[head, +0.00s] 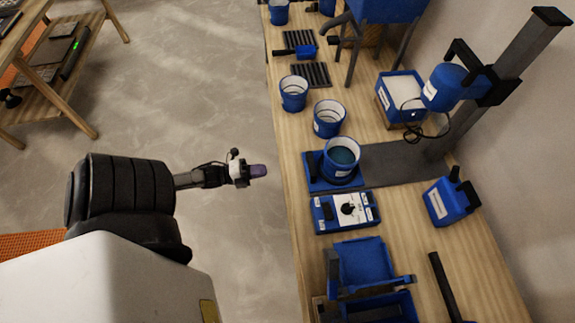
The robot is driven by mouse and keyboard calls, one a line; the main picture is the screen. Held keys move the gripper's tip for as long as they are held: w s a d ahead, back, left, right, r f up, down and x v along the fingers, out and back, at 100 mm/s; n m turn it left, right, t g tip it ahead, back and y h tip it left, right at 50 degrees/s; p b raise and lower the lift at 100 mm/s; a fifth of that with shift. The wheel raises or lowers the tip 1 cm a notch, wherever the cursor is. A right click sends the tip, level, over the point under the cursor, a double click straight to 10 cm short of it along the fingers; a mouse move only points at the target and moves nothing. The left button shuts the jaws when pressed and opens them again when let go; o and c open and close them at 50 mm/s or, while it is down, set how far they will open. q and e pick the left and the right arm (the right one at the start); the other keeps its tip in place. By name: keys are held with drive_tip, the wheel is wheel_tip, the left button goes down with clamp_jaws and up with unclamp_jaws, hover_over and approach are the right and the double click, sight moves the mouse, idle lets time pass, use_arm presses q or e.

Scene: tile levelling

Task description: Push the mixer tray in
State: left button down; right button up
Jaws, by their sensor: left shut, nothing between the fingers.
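The blue mixer tray (318,182) lies at the front edge of the wooden bench, with a dark upright handle at its front left. A blue bucket (341,158) with bluish contents stands on it. The tray meets the dark base plate of the mixer stand (400,165), left of the mixer head (447,87); the bucket is not under the head. My left gripper (262,171) is shut and empty, over the floor just left of the bench edge, pointing toward the tray and apart from it. My right gripper is not in view.
A control box (346,211) with a dial sits just in front of the tray. Two empty buckets (329,118) (293,93) stand behind it. A blue open box (365,265) is at the near end. Floor left of the bench (190,90) is clear.

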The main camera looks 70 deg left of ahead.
use_arm(q)
drive_tip(key=b+x, duration=0.3)
drive_tip(key=x, duration=0.9)
drive_tip(key=shift+w, duration=0.1)
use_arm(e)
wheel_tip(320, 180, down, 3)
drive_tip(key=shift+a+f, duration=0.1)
use_arm(q)
drive_tip(key=shift+w+d, duration=0.15)
drive_tip(key=shift+w, duration=0.6)
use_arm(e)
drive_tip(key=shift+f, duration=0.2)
use_arm(q)
drive_tip(key=shift+w+r, duration=0.1)
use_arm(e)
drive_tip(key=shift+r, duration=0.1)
